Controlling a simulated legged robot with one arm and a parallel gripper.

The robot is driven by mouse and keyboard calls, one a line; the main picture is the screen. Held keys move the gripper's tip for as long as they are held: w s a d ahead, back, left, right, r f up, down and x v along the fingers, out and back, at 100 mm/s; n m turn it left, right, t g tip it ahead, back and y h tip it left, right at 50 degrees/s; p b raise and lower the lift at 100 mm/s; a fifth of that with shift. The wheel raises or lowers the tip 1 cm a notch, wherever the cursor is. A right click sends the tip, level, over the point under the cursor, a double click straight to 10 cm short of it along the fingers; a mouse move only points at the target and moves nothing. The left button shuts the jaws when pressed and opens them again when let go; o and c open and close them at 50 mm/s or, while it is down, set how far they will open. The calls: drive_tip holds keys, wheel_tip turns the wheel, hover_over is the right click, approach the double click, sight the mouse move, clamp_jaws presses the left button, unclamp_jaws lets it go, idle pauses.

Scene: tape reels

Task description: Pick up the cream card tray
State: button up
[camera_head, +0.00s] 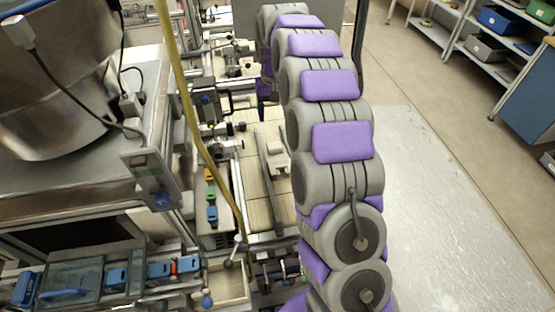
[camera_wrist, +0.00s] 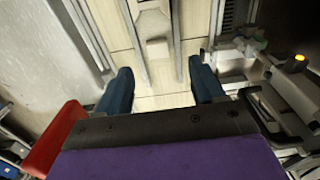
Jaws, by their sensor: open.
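A small cream piece (camera_wrist: 157,48), which looks like the cream card tray, shows in the wrist view between two metal rails. It lies beyond my fingertips, near the middle of the picture. A similar pale piece (camera_head: 275,150) shows in the head view left of my arm; I cannot tell for sure that it is the same thing. My gripper (camera_wrist: 162,86) is open, with its two dark blue fingers wide apart and only pale tiled surface between them. The fingers do not touch the cream piece. My gripper's fingers do not show in the head view.
Metal rails (camera_wrist: 187,40) flank the cream piece. Machine parts with an orange button (camera_wrist: 300,58) stand at the right of the wrist view. In the head view, a large metal bowl (camera_head: 60,90) stands left, shelves (camera_head: 490,50) stand right, and open floor (camera_head: 450,200) lies right of my arm.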

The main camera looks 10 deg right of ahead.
sight(275, 147)
drive_tip(key=w+f, duration=0.1)
drive_tip(key=f, duration=0.5)
drive_tip(key=w+f+b, duration=0.1)
drive_tip(key=f, duration=0.6)
drive_tip(key=w+d+f+b, duration=0.1)
drive_tip(key=f, duration=0.6)
drive_tip(key=shift+w, duration=0.4)
drive_tip(key=shift+c, duration=0.4)
drive_tip(key=c, duration=0.9)
drive_tip(key=shift+o, duration=0.2)
drive_tip(key=shift+r, duration=0.1)
